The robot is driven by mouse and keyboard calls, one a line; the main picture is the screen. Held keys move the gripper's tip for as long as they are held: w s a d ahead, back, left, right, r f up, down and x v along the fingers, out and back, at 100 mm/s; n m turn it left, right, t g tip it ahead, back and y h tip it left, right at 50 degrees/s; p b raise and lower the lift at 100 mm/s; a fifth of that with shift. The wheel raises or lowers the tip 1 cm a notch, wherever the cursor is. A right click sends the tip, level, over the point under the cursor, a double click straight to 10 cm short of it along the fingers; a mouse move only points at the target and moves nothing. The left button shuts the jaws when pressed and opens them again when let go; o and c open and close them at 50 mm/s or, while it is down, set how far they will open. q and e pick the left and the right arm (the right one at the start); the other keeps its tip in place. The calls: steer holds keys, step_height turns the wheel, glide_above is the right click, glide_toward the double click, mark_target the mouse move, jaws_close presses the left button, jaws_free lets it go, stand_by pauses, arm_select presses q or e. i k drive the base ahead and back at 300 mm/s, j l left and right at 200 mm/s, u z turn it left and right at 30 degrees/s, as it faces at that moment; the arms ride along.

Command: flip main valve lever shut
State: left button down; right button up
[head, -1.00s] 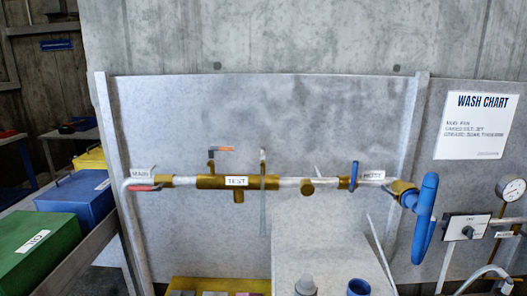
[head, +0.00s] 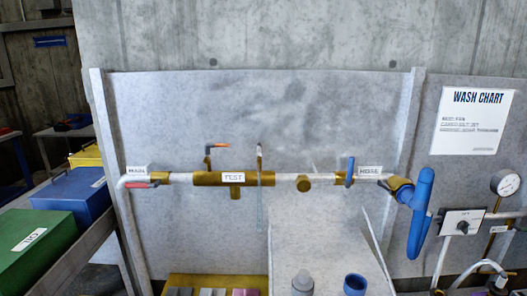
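The main valve (head: 160,178) is a brass body at the left end of a white pipe, beside a label reading MAIN (head: 137,170). Its red lever (head: 138,185) lies level, along the pipe, pointing left and just below the label. A brass block marked TEST (head: 233,178) sits to the right, with an orange-tipped lever (head: 217,146) above it. A blue lever (head: 350,171) stands upright, across the pipe, beside the HOSE label (head: 369,171). Neither of my grippers is in view.
A thick blue hose piece (head: 421,212) hangs at the pipe's right end. A pressure gauge (head: 505,183) is further right. A pale sloped panel (head: 318,252) stands below the pipe. Green (head: 38,240) and blue (head: 72,194) boxes line the left.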

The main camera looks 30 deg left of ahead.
mark_target(143, 186)
steer(key=u, duration=1.95)
